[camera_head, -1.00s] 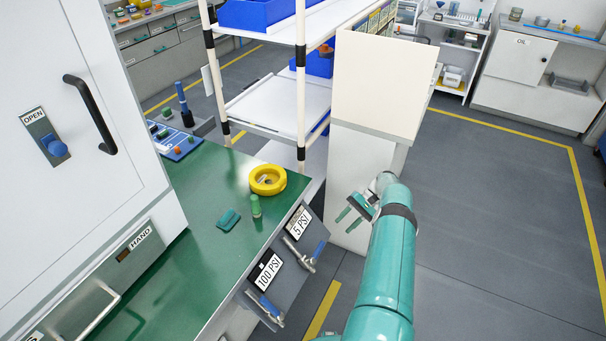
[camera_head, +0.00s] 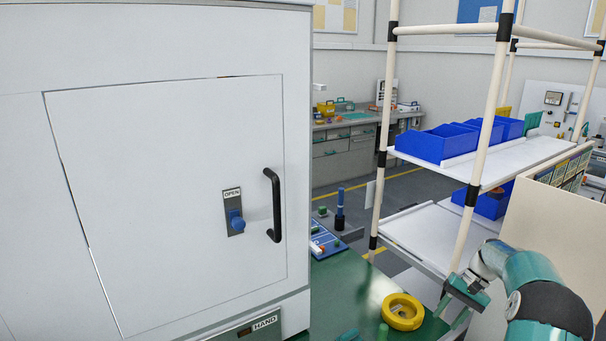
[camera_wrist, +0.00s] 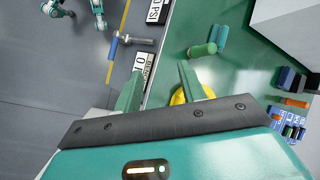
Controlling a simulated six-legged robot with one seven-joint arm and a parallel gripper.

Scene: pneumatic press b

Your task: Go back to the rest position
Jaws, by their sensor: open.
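My gripper (camera_head: 451,311) is open and empty, at the lower right of the head view, just right of the yellow ring (camera_head: 402,311) in the picture. In the wrist view its two green fingers (camera_wrist: 160,68) stand apart with nothing between them. The yellow ring lies on the green bench top (camera_head: 350,285); the wrist view shows only part of it behind a finger. A green cylinder (camera_wrist: 201,49) and a teal block (camera_wrist: 220,38) also lie beyond the fingers in the wrist view.
A white press cabinet with a closed door, black handle (camera_head: 273,205) and blue OPEN knob (camera_head: 236,221) fills the left. A shelf rack with blue bins (camera_head: 440,145) stands behind the bench. A cream panel (camera_head: 540,215) is close beside my arm.

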